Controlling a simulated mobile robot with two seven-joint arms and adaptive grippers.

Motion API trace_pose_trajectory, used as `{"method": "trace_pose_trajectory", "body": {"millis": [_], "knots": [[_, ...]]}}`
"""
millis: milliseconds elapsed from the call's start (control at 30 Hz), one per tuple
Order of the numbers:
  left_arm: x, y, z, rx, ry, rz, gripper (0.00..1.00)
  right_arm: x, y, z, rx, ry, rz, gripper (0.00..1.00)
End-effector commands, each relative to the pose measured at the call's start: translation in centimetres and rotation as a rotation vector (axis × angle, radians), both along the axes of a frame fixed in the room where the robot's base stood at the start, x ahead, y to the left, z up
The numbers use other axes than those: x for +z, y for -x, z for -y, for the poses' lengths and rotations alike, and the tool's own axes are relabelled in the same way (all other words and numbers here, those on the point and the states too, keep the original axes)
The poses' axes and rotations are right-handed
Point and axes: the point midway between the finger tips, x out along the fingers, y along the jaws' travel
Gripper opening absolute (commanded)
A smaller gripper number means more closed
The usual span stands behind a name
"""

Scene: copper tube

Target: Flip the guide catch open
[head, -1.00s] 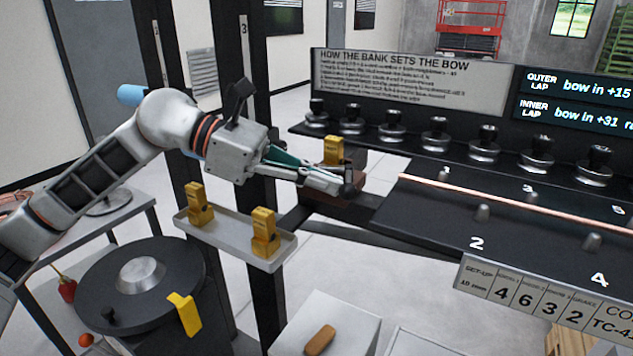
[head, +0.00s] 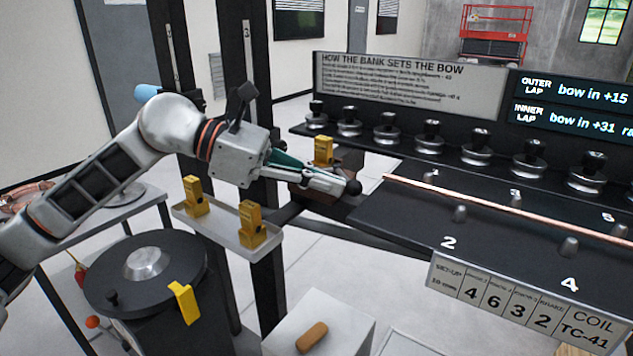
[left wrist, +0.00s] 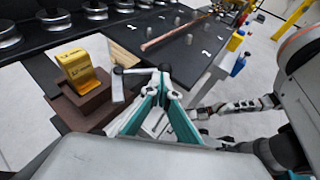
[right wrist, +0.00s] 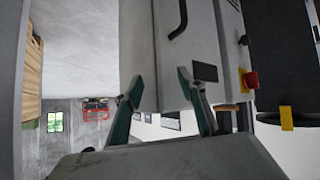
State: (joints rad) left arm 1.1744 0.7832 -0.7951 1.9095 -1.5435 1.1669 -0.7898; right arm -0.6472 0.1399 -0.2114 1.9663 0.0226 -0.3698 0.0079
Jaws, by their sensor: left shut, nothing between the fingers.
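A brown block (left wrist: 88,106) carries a yellow guide (left wrist: 82,75) stamped with small marks; in the head view the yellow guide (head: 323,151) stands just behind my left fingers. A short pale lever (left wrist: 118,88) with a dark end sits beside the block and looks like the guide catch. My left gripper (left wrist: 163,72) is shut and empty, its tips right of the lever; I cannot tell whether they touch it. It also shows in the head view (head: 349,187), where it hides part of the block. My right gripper (right wrist: 157,86) is open and empty, away from the block.
A tray (head: 222,234) with two yellow guides lies below my left gripper. The black roller bench (head: 400,212) with a copper tube (head: 470,198) is to the right. A row of black knobs (head: 431,138) runs behind it. A round black drum (head: 125,285) stands lower left.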

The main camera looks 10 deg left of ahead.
Motion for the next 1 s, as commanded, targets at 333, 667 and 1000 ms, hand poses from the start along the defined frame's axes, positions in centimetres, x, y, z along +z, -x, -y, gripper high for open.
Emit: {"method": "trace_pose_trajectory", "body": {"millis": [333,667,1000], "knots": [[0.0,-0.1,2.1,-0.004,0.0,-0.001,0.0,-0.1,0.0,0.0,0.001,0.002,0.0,0.4],[0.0,-0.5,3.1,-0.003,0.0,-0.001,0.0,0.0,0.0,0.0,0.0,0.002,0.002,0.4],[0.0,-0.6,3.4,-0.004,0.0,-0.001,0.0,0.0,-0.1,0.0,0.0,0.001,0.002,0.4]]}}
